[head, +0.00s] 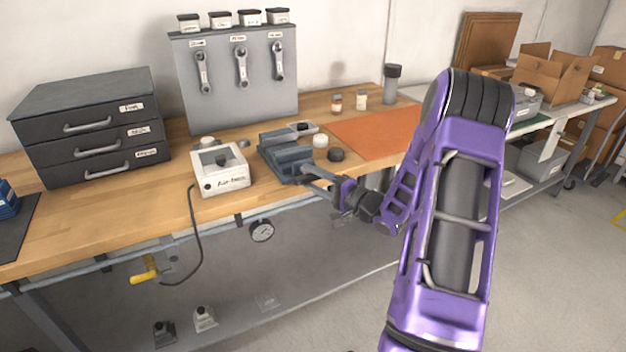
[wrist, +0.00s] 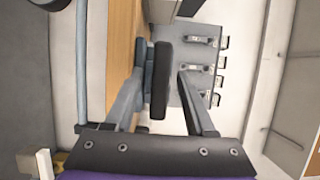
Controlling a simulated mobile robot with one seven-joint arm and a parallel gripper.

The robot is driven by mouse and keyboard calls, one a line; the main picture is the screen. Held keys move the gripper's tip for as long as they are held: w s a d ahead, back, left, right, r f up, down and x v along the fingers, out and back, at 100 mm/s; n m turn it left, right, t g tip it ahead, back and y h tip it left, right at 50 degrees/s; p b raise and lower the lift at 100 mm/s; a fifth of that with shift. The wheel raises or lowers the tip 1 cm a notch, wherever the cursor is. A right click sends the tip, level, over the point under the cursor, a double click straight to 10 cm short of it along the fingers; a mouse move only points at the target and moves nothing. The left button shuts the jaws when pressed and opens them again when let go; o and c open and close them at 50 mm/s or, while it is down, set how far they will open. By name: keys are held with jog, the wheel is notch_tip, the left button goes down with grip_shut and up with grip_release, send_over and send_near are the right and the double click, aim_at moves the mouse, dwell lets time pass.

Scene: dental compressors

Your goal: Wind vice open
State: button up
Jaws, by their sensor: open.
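The blue-grey vice (head: 287,158) sits at the front edge of the wooden bench, left of the orange mat. My gripper (head: 318,181) is at the vice's front, reaching in from the right. In the wrist view my gripper (wrist: 160,82) is open, with one finger on each side of a dark, rounded bar-like part (wrist: 162,95) that looks like the vice's handle. There seems to be a gap on the right finger's side; contact on the left is unclear. Part of the vice body (wrist: 149,70) shows behind that part. The handle is hard to make out in the head view.
A white control box (head: 220,172) with a cable stands left of the vice. A dark round puck (head: 336,155) and a white jar (head: 320,141) are close behind my gripper. The orange mat (head: 370,131) is mostly clear. A gauge (head: 262,230) hangs below the bench edge.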

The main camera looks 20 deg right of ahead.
grip_shut()
jog(key=shift+r+n, duration=0.1)
jog(key=shift+n, duration=0.2)
